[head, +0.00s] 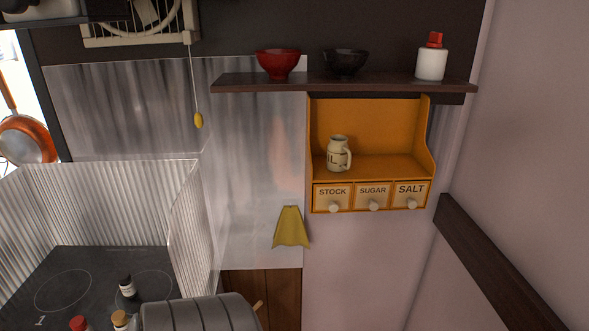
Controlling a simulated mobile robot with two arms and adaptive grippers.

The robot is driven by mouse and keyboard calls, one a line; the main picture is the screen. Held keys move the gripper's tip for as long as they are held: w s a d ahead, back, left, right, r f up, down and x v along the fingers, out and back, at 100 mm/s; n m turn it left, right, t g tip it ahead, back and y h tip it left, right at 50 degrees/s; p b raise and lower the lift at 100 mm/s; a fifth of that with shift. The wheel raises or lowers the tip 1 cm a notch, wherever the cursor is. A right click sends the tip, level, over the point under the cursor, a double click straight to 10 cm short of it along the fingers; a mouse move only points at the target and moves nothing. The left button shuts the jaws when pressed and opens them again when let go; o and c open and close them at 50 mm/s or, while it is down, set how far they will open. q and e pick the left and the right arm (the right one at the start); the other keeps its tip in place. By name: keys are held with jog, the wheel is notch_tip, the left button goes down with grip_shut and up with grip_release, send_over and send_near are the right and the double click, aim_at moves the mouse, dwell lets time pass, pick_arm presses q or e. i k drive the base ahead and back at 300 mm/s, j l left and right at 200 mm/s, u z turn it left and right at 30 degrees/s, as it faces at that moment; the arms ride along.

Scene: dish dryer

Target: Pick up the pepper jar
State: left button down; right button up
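I cannot tell for sure which container is the pepper jar. A small dark bottle with a pale label (128,288) stands on the black stove top (82,268) at the lower left. A red cap (79,323) and a tan cap (120,318) show at the bottom edge, their jars mostly cut off. A white jar with a red top (431,62) stands on the dark upper shelf (350,85). A cream jar with a handle and partly visible lettering (338,154) sits in the orange cabinet (372,118). Neither of my grippers is in view.
A grey ribbed rounded object (200,314) blocks the bottom centre. Corrugated metal guards (95,207) surround the stove's back and right side. A red bowl (279,64) and a dark bowl (345,63) share the shelf. A yellow cloth (291,229) hangs on the wall.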

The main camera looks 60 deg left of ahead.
aim_at(128, 288)
jog(key=u, duration=3.15)
